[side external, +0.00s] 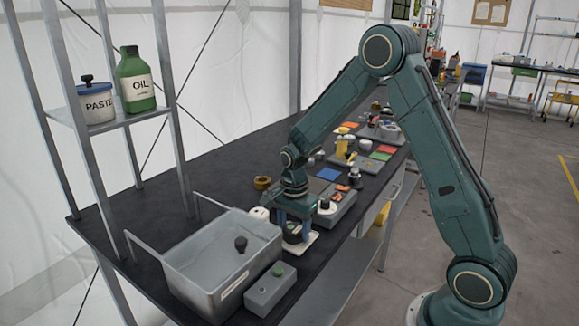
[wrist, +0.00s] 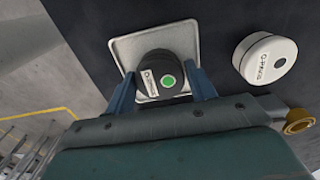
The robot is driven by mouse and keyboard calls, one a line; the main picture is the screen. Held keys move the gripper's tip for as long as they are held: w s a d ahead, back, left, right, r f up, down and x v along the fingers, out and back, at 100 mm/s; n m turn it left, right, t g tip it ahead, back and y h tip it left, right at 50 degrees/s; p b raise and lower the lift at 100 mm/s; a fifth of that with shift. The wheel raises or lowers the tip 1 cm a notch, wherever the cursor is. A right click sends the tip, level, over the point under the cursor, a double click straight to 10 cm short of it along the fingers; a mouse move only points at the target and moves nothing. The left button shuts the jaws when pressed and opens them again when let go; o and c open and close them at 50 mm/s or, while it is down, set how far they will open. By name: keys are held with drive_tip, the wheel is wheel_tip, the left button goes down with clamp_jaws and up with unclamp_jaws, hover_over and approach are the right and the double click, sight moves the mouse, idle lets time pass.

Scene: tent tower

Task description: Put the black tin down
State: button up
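The black tin (wrist: 163,72) is round, with a white label and a green dot on top. My gripper (wrist: 162,71) has its two blue fingers on either side of the tin, the tips against its sides. The tin is over a pale square tray (wrist: 123,46), inside its outline; whether its base touches the tray is hard to tell. In the side external view my gripper (side external: 294,231) points down at the near part of the bench, with the tin (side external: 292,236) partly hidden between the fingers and the pale tray (side external: 309,243) under it.
A round white tin (wrist: 268,58) stands right of the tray in the wrist view, and a brass ring (wrist: 298,121) lies nearby. In the side external view, a grey bin (side external: 195,258) and a grey box with a green knob (side external: 270,289) stand close by. Shelf posts rise at left.

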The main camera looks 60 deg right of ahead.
sight(294, 228)
drive_tip(key=shift+o, duration=1.3)
wheel_tip(294, 228, up, 12)
drive_tip(key=shift+r, duration=0.15)
